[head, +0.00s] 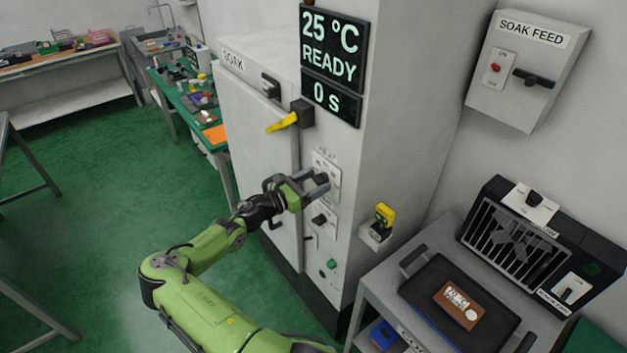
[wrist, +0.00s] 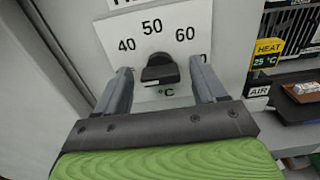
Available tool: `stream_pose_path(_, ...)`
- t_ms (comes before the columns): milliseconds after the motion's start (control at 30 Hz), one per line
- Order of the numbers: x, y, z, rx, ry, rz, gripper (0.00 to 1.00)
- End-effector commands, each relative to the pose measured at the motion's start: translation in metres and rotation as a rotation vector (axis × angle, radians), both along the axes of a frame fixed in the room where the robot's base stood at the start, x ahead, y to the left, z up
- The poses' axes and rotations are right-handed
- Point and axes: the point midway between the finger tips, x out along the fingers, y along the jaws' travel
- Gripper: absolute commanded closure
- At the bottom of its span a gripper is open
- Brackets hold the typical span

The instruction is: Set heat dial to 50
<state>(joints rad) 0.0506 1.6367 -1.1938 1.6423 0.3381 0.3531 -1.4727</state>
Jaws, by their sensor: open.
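The heat dial is a black knob (wrist: 159,69) on a white plate (wrist: 185,18) marked 40, 50 and 60, with °C below. Another number at the right is partly hidden by a finger. I cannot tell which number the knob points to. My gripper (wrist: 160,66) is open, with one finger on each side of the knob and gaps showing between. In the head view my gripper (head: 318,182) is at the HEAT plate (head: 325,160) on the cabinet front and hides part of the dial. The cabinet display (head: 331,48) reads 25 °C, READY, and 0 S below.
A yellow door handle (head: 283,122) sticks out above my gripper. A black switch (head: 320,220) and a green button (head: 332,264) are below it. A yellow-topped device (head: 383,215) is on the cabinet's side. A cart with a black tray (head: 418,285) stands at the right.

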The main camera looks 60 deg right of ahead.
Motion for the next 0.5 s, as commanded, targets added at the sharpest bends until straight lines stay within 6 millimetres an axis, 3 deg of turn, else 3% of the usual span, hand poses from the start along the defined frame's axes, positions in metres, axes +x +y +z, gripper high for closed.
stream_pose_path(233, -0.0006, -0.0017, -0.0007, 0.000, 0.000, 0.001, 0.30)
stream_pose_path(500, -0.0005, -0.0015, -0.0007, 0.000, 0.000, 0.001, 0.70)
